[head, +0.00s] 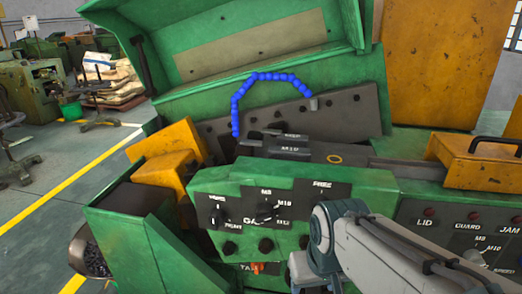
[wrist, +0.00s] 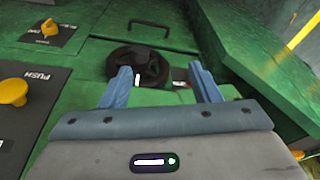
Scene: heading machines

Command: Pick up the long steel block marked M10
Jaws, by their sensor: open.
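A long dark steel block (head: 287,149) with a white marking that looks like M10 lies in the open machine, below the blue segmented hose. Another dark block (head: 290,137) with a small marking lies just behind it. My gripper (wrist: 160,68) is open and empty in the wrist view, its two blue-grey fingers spread above a green machine surface. The steel block is not seen in the wrist view. In the head view my arm reaches in at the lower right, low in front of the machine and well apart from the block; the fingertips are not clearly seen there.
A green control panel (head: 290,193) with knobs stands in front of the block. The raised green lid (head: 240,45) is behind it. A blue hose (head: 238,100) arches above. A yellow guard with a black handle (head: 480,165) is at right. A black handwheel (wrist: 125,58) lies beyond my fingers.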

